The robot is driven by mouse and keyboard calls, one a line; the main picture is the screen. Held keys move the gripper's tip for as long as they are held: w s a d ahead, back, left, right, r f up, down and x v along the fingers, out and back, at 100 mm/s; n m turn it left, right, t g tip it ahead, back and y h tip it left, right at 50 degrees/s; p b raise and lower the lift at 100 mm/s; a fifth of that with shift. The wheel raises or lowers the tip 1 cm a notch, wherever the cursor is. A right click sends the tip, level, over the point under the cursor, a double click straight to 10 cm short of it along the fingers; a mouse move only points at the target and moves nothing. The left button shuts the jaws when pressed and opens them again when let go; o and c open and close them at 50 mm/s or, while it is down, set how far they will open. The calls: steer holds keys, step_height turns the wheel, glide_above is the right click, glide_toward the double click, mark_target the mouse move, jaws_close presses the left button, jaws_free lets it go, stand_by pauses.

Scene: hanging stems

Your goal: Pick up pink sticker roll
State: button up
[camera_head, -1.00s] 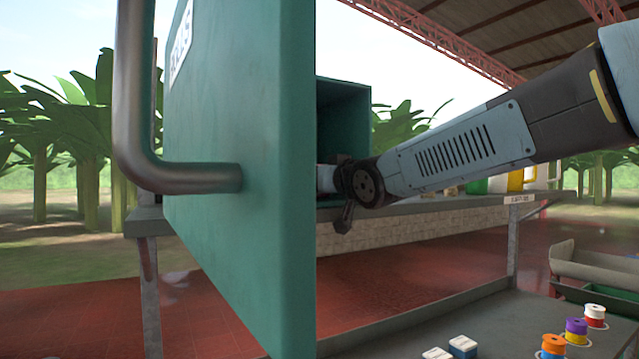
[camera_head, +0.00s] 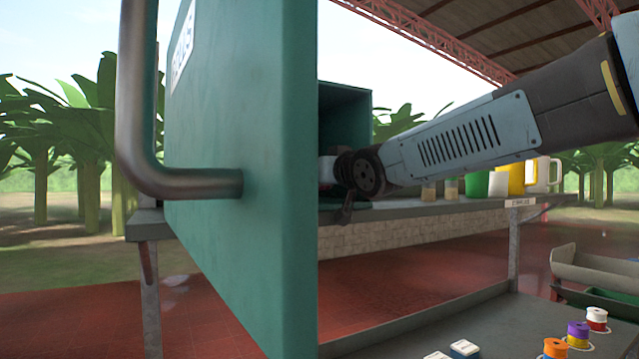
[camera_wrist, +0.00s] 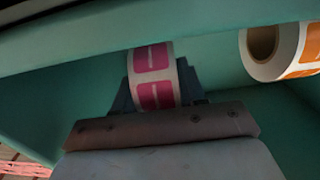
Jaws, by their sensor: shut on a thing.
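The pink sticker roll (camera_wrist: 153,75) shows in the wrist view as a white strip with pink labels, just beyond the wrist plate and inside the green cabinet. My gripper (camera_wrist: 165,88) is shut on it; its fingertips are mostly hidden by the roll and the wrist plate. In the head view my wrist reaches into the cabinet (camera_head: 345,105) behind its open green door (camera_head: 245,150), which hides the gripper's end and the roll.
An orange sticker roll (camera_wrist: 270,52) lies to the right of the pink one in the cabinet. The door's metal handle (camera_head: 140,120) is at left. Mugs (camera_head: 515,178) stand on the bench behind my arm. Coloured spools (camera_head: 577,332) and small boxes (camera_head: 463,348) are on the lower table.

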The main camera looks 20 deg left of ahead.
steer(key=shift+r, duration=2.35)
steer(key=shift+s+d, duration=0.15)
steer(key=shift+s, duration=0.25)
